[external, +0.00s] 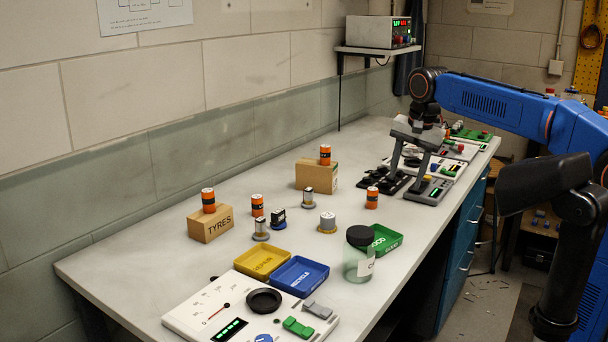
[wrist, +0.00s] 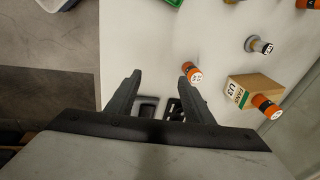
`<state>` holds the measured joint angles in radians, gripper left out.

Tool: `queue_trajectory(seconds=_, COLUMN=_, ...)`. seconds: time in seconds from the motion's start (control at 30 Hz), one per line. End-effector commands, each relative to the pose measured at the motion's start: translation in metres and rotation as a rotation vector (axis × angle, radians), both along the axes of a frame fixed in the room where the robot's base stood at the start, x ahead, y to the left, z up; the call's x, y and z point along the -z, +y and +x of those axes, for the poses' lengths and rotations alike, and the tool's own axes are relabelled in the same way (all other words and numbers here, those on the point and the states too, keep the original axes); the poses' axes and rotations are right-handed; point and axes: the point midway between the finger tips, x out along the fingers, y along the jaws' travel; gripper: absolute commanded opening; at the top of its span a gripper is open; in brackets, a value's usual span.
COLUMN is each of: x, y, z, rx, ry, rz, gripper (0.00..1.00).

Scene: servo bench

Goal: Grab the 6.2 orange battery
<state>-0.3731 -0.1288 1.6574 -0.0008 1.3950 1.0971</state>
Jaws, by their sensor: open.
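Several orange-and-black batteries stand on the bench. One stands on the bare bench (external: 372,198), left of my gripper. One is on a back cardboard box (external: 325,155), one on the TYRES box (external: 208,200), and one on the bench beside that box (external: 257,205). Their numbers are too small to read, so I cannot tell which is 6.2. My gripper (external: 408,180) is open and empty above the bench's right part. In the wrist view, a battery (wrist: 192,73) shows by the right fingertip of my gripper (wrist: 161,76), and another (wrist: 266,106) by a labelled box.
The back box (external: 312,175) and TYRES box (external: 210,224) stand near the wall. Small cylinders, yellow (external: 262,261), blue (external: 300,276) and green (external: 386,240) trays, and a clear jar (external: 358,262) are nearer. Dark and grey panels lie under my gripper.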

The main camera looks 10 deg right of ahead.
Motion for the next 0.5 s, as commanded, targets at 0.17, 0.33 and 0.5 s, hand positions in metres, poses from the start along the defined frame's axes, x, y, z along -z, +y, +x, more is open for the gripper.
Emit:
queue_trajectory(seconds=0.17, x=-0.016, y=0.055, z=0.037, rx=0.114, ry=0.047, rz=0.02, gripper=0.47)
queue_trajectory(seconds=0.33, x=-0.026, y=0.11, z=0.064, rx=0.232, ry=0.087, rz=0.034, gripper=0.47)
queue_trajectory(seconds=0.5, x=-0.03, y=0.167, z=0.085, rx=0.35, ry=0.126, rz=0.039, gripper=0.47)
